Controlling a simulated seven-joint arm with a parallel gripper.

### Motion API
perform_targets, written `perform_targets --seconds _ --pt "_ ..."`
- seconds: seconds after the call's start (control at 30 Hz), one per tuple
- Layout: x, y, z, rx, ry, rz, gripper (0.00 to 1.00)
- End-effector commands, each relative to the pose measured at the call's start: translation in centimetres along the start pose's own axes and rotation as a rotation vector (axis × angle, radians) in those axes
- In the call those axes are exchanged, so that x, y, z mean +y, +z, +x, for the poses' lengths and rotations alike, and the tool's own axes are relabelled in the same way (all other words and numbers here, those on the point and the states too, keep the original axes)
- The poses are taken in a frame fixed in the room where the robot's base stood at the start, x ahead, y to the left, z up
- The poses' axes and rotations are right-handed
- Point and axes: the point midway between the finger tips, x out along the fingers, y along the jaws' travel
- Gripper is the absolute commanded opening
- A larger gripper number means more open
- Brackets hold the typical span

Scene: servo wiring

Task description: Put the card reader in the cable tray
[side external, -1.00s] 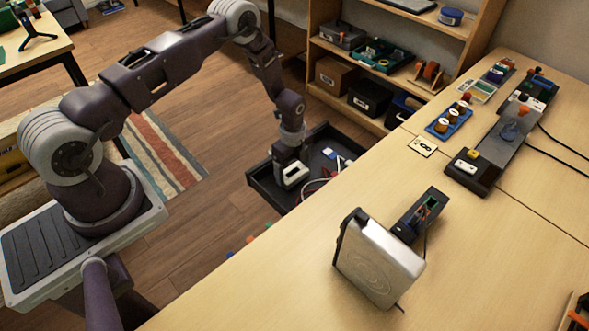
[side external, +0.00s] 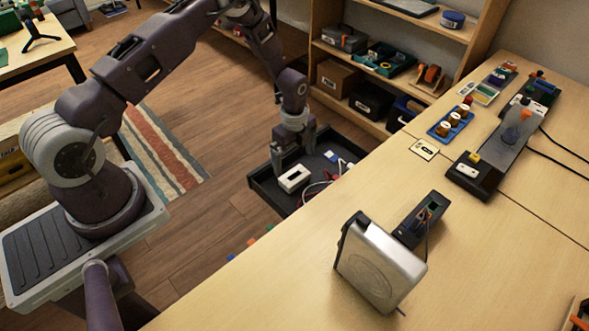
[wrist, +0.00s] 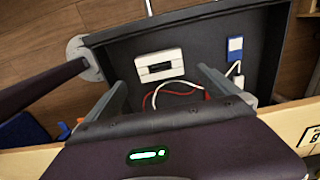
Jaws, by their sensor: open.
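The card reader (side external: 293,178) is a small white box with a dark slot. It lies in the black cable tray (side external: 263,188), beyond the near wooden table edge. It also shows in the wrist view (wrist: 159,66), flat on the tray floor. My gripper (side external: 293,158) is open and empty, above and just behind the card reader, and apart from it. In the wrist view its two fingers stand wide apart, with the card reader in view beyond the gap between them.
The tray also holds red and white cables (wrist: 170,90) and a blue-and-white device (wrist: 235,50). On the table stand a silver box (side external: 380,262), a dark module (side external: 421,217) and a blue rack (side external: 450,124). Shelves (side external: 330,95) stand behind the tray.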

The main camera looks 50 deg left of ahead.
Motion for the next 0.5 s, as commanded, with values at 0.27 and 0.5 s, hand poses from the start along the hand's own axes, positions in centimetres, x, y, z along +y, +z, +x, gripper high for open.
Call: perform_targets --seconds 0.27,0.5 --pt "0.0 0.0 -5.2 0.0 -0.001 -0.001 1.0" --pt "-0.1 0.0 -6.8 -0.004 -0.008 -0.021 1.0"
